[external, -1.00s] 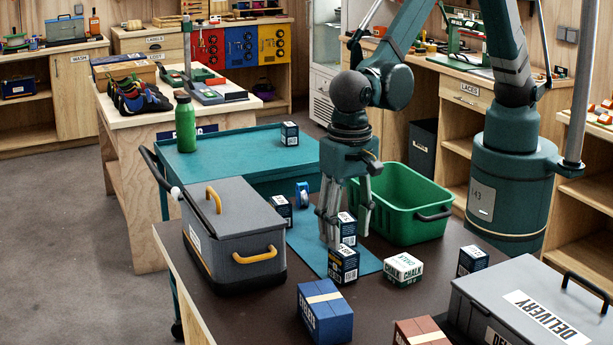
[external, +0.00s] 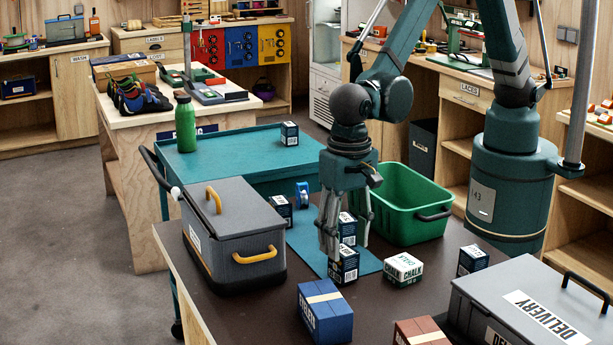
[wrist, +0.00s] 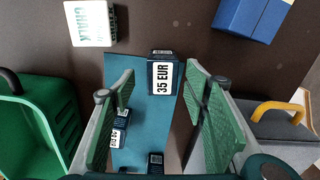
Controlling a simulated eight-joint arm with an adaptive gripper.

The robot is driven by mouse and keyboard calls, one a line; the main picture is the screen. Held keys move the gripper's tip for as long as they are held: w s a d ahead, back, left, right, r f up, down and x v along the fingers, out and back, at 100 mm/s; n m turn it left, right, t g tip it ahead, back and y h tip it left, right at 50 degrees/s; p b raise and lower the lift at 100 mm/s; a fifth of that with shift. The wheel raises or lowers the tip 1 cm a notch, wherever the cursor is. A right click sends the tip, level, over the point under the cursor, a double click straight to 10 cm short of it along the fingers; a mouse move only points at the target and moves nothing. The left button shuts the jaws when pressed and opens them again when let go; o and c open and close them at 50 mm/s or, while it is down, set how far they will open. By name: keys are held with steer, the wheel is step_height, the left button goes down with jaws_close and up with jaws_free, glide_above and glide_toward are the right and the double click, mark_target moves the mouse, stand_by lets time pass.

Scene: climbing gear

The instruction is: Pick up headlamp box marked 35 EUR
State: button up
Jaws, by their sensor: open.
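The dark blue headlamp box marked 35 EUR (wrist: 162,78) shows its white label in the wrist view, between and beyond the tips of my open fingers. In the external view I take it to be the front dark box (external: 344,266), at the front edge of the blue mat. My gripper (external: 347,248) points down over it, with nothing held; it also shows in the wrist view (wrist: 158,90). A second dark box (external: 347,229) stands just behind. In the wrist view a similar labelled box (wrist: 118,134) is partly hidden by the left finger.
A white chalk box (external: 403,269) stands right of the mat, with a green crate (external: 410,198) behind. A grey lidded bin (external: 235,235) is at left. A blue box (external: 325,311) and a grey DELIVERY case (external: 510,305) are in front. Another dark box (external: 472,261) stands at right.

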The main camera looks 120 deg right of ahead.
mark_target(344, 250)
steer(key=shift+f, duration=0.15)
steer(key=shift+w+f+b, duration=0.2)
steer(key=shift+f+b, duration=0.15)
steer(key=shift+f, duration=2.1)
steer(key=shift+c, duration=0.7)
steer(key=c, duration=0.9)
